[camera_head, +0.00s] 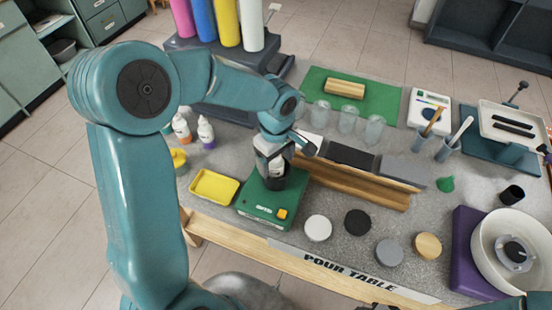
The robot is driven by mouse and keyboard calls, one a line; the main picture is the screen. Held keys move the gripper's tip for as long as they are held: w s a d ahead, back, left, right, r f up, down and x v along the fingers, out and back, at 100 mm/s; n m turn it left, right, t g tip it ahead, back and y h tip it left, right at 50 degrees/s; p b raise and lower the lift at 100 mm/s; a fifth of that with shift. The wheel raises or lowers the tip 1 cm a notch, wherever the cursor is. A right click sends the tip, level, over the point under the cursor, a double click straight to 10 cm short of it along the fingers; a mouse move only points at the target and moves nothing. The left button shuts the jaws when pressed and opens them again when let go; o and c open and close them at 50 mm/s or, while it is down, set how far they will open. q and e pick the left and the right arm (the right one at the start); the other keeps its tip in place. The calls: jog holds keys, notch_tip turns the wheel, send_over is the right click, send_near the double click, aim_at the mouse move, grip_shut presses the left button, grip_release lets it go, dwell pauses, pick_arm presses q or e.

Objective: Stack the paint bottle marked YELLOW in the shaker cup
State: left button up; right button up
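My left gripper (278,158) points down over the green shaker machine (261,205) with its orange button. Its fingers are around a small white bottle (276,168), whose label I cannot read. The bottle is upright, with its lower part in or just behind the rim of the dark shaker cup (284,184) on the machine. The fingers hide part of the bottle, and I cannot tell whether it rests on the cup's bottom. My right gripper is not in view.
White bottles with an orange band (181,128) and a purple band (206,133) stand at the left. A yellow tray (214,187) lies left of the machine. A wooden channel (355,184) and clear cups (348,119) are close on the right. Round discs (357,222) lie in front.

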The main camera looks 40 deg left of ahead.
pick_arm(q)
jog(key=shift+r, duration=0.1)
jog(key=shift+r+p, duration=0.3)
jog(key=shift+p, duration=0.15)
notch_tip(320, 180, up, 11)
jog(key=shift+b, duration=0.35)
jog(key=shift+s+r, duration=0.1)
jog(key=shift+r, duration=0.35)
jog(key=shift+f, duration=0.1)
